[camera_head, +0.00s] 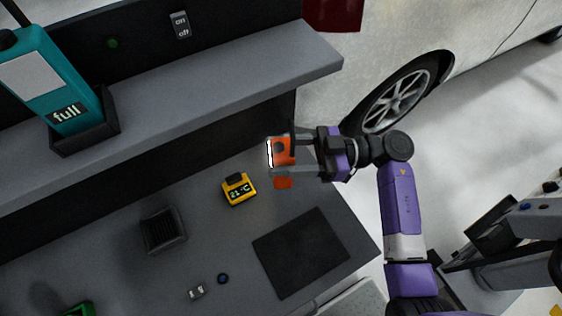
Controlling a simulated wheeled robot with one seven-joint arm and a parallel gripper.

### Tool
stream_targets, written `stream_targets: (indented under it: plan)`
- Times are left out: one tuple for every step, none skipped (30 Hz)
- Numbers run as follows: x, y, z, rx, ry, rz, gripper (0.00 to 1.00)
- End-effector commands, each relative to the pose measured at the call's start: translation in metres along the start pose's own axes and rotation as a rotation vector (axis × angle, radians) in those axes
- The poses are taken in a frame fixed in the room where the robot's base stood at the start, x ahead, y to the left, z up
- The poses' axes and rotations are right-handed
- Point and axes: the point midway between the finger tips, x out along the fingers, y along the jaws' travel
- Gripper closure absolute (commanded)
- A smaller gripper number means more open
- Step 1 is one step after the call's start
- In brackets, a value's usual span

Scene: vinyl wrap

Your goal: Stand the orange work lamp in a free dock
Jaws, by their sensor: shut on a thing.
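The orange work lamp (285,151), with a lit white face on its left side, is between the fingers of my gripper (290,158). My gripper is shut on it, near the right end of the grey workbench. A smaller orange patch shows below the lower finger; I cannot tell whether it is part of the lamp. A black dock (163,231) on the bench looks empty. Another black dock (85,137) on the shelf holds a teal device (52,80) marked "full". The lamp's height above the bench is hard to judge.
A black mat (301,252) lies at the bench's right. Small items (198,291) and a green object (80,311) lie near the front. The raised shelf (230,78) runs behind. A car stands beyond.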

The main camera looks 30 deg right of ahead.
Motion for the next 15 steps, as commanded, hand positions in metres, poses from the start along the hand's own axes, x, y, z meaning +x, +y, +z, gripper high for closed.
stream_targets:
  plan:
    - [0.000, 0.000, 0.004, 0.000, 0.002, 0.000, 1.00]
    - [-0.001, 0.001, 0.006, -0.002, 0.002, 0.000, 1.00]
    - [-0.001, 0.000, 0.008, -0.003, 0.002, 0.000, 1.00]
    - [-0.001, 0.000, 0.009, -0.003, 0.002, 0.000, 1.00]
    - [-0.001, 0.000, 0.012, -0.002, 0.002, 0.000, 1.00]
    - [-0.002, 0.000, 0.016, -0.001, 0.002, 0.000, 1.00]
    - [-0.002, 0.000, 0.020, -0.001, 0.002, 0.000, 1.00]
    - [-0.003, 0.000, 0.024, 0.001, 0.002, 0.000, 1.00]
    - [-0.004, 0.000, 0.030, 0.000, 0.001, 0.000, 1.00]
    - [-0.004, 0.000, 0.035, 0.001, 0.001, 0.000, 1.00]
    - [-0.005, 0.000, 0.039, 0.000, 0.001, 0.000, 1.00]
    - [-0.005, 0.001, 0.043, -0.001, 0.002, 0.000, 1.00]
    - [-0.004, 0.002, 0.043, -0.002, 0.002, 0.000, 1.00]
    - [-0.004, 0.003, 0.045, -0.004, 0.002, 0.000, 1.00]
    - [-0.004, 0.004, 0.046, -0.004, 0.002, 0.000, 1.00]
